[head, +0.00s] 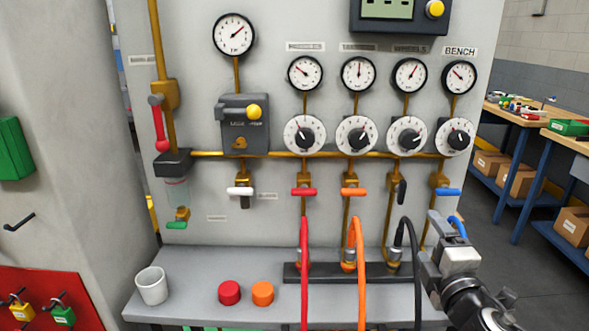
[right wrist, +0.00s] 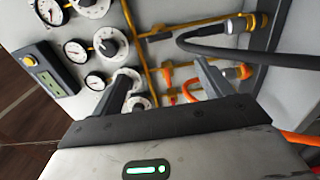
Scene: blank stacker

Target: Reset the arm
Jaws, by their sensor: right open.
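My right gripper (head: 446,226) is at the lower right of the head view, in front of the panel's right side near the black hose (head: 413,262). In the right wrist view, the two dark fingers of the right gripper (right wrist: 165,75) stand wide apart with nothing between them. The black hose (right wrist: 250,54) passes beyond the fingertips there; I cannot tell whether it touches a finger. My left gripper does not show in either view.
The grey panel carries gauges (head: 233,35), dials (head: 305,134) and coloured valve handles (head: 354,191). Red (head: 304,270) and orange (head: 360,270) hoses hang left of my arm. A shelf (head: 200,290) holds a white cup (head: 151,286) and two caps (head: 229,292). Workbenches (head: 520,118) stand at right.

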